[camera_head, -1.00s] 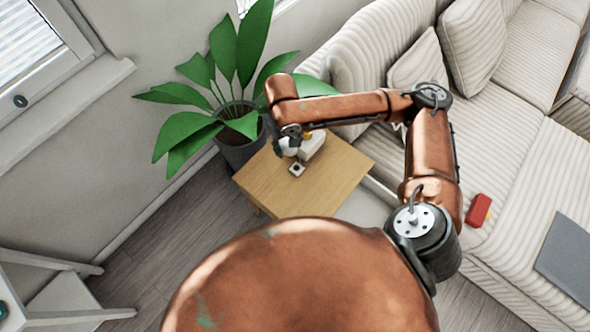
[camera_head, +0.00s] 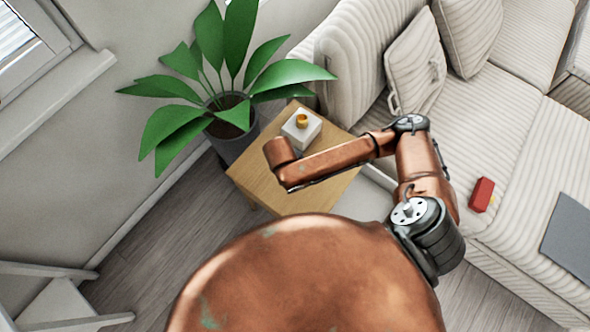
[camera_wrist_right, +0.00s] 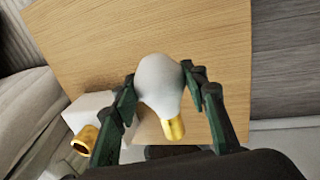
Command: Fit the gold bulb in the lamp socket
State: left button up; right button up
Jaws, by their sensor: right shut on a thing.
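The gold bulb has a white glass globe and a gold base; in the right wrist view the bulb (camera_wrist_right: 157,78) sits between the two fingers of my right gripper (camera_wrist_right: 165,82), which is shut on it. Its gold base points toward the bottom of the picture. The lamp, a white block with an upright gold socket (camera_head: 302,121), stands on the wooden side table (camera_head: 262,186). The lamp socket also shows in the right wrist view (camera_wrist_right: 85,140), left of and below the held bulb, apart from it. In the head view my forearm hides the right gripper and the bulb.
A potted plant (camera_head: 231,117) stands close behind the table's left side, its leaves reaching near the lamp. A pale sofa (camera_head: 500,150) runs along the right, with a red block (camera_head: 482,195) and a grey flat thing (camera_head: 570,255) on it.

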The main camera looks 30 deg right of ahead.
jog(key=w+f, duration=0.1)
jog(key=d+f+b, duration=0.1)
jog(key=f, duration=0.1)
jog(key=w+d+f, duration=0.1)
jog(key=shift+w+d+f+b, duration=0.15)
jog(key=shift+w+f+b, duration=0.2)
jog(key=shift+f, duration=0.05)
jog(key=x, duration=0.1)
jog(key=b+x, duration=0.2)
jog(key=x, duration=0.1)
jog(key=shift+a, duration=0.25)
jog(key=shift+r, duration=0.15)
pick_arm(q)
jog(key=f, duration=0.1)
jog(key=s+f, duration=0.1)
jog(key=f, duration=0.1)
jog(key=s+f, duration=0.1)
jog(key=shift+a+f, duration=0.1)
jog(key=shift+f, duration=0.05)
pick_arm(e)
jog(key=o, duration=1.1)
